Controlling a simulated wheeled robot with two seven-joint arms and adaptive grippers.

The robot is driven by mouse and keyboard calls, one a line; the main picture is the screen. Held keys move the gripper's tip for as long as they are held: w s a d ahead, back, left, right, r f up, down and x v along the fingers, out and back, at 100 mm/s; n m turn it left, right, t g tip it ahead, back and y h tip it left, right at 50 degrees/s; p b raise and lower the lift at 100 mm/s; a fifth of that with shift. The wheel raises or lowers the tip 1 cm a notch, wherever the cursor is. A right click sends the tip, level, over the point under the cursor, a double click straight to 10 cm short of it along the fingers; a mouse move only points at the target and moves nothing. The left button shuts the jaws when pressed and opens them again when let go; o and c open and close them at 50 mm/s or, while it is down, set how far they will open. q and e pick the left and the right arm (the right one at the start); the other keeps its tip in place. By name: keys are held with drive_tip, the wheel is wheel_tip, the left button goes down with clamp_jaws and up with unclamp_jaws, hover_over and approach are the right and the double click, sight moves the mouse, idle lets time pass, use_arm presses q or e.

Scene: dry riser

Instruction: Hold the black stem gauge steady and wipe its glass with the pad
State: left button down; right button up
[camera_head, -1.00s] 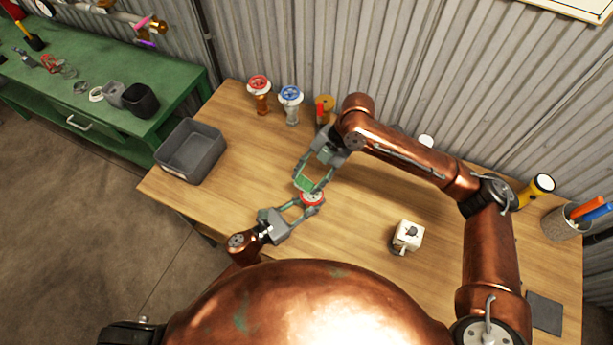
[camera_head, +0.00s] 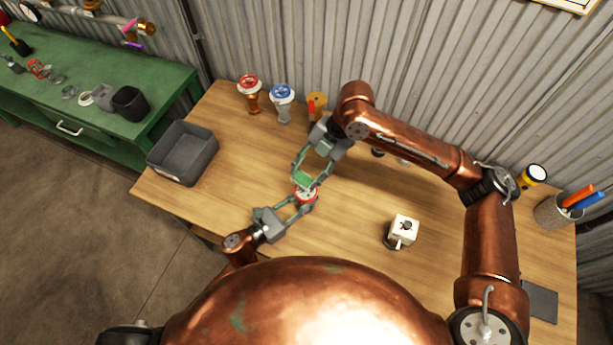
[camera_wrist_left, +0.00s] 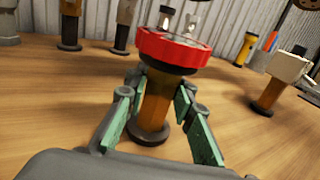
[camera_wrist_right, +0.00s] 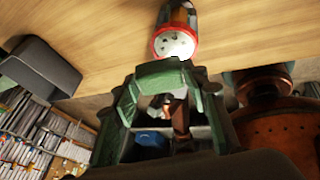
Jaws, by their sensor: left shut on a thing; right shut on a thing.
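A gauge with a red rim (camera_head: 306,196) and a pale dial stands over the table; the left wrist view shows its red rim (camera_wrist_left: 174,50), brownish stem and dark foot. My left gripper (camera_head: 297,202) is shut around that stem below the rim, one finger on each side (camera_wrist_left: 155,105). My right gripper (camera_head: 305,172) is shut on a green pad (camera_head: 303,179), close to the gauge on its wall side. The right wrist view shows the pad (camera_wrist_right: 165,74) just short of the dial (camera_wrist_right: 173,43), which is uncovered. I cannot tell whether they touch.
A red-topped gauge (camera_head: 249,82), a blue-topped gauge (camera_head: 282,92) and an orange-yellow item (camera_head: 317,101) stand by the wall. A grey bin (camera_head: 182,152) is at the left. A white block (camera_head: 403,230), flashlight (camera_head: 535,176) and pen cup (camera_head: 555,211) are to the right.

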drive_tip(key=shift+r, duration=0.4)
drive_tip(key=d, duration=0.8)
use_arm(q)
drive_tip(key=c, duration=1.5)
unclamp_jaws()
drive_tip(key=shift+c, duration=0.2)
drive_tip(key=shift+s, duration=0.1)
drive_tip(key=v, duration=1.2)
